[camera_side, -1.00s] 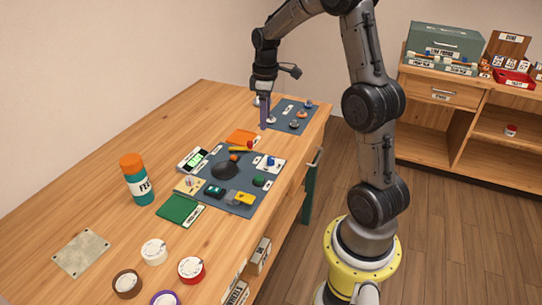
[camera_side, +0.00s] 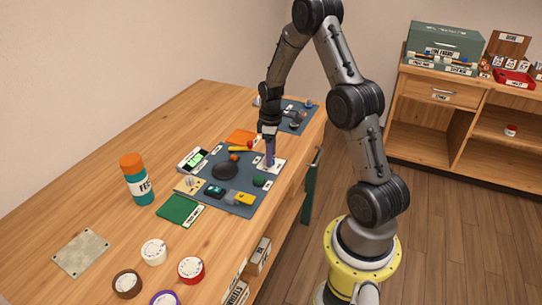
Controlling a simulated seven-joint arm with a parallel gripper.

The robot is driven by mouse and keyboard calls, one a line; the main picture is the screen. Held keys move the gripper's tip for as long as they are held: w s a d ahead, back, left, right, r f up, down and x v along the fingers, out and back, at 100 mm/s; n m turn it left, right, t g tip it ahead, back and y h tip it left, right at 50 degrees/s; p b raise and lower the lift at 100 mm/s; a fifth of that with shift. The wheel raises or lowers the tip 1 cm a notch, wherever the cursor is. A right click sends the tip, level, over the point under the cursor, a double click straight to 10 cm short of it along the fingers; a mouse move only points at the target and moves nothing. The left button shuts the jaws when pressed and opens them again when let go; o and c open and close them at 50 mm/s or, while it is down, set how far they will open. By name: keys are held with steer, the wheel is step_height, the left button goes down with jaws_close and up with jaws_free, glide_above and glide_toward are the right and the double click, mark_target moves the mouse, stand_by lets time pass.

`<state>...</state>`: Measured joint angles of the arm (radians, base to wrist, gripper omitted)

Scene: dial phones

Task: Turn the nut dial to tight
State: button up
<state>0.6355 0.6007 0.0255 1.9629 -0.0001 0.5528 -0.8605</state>
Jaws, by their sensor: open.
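My gripper (camera_side: 270,163) points straight down over a small white plate (camera_side: 280,166) at the right edge of the near dark mat (camera_side: 242,209). Its narrow fingers hide the blue knob on that plate, and I cannot tell whether they touch it. The jaws are open, though their gap is too small to see here. No nut marking or "tight" label is readable, so I cannot confirm which dial is the nut dial.
The near mat also holds a dark dome (camera_side: 225,170), a green knob (camera_side: 259,181) and a yellow piece (camera_side: 244,199). A second mat (camera_side: 300,115) with small dials lies behind. A teal bottle (camera_side: 140,186) stands left.

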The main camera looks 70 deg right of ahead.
steer(key=shift+f, duration=0.5)
jaws_close()
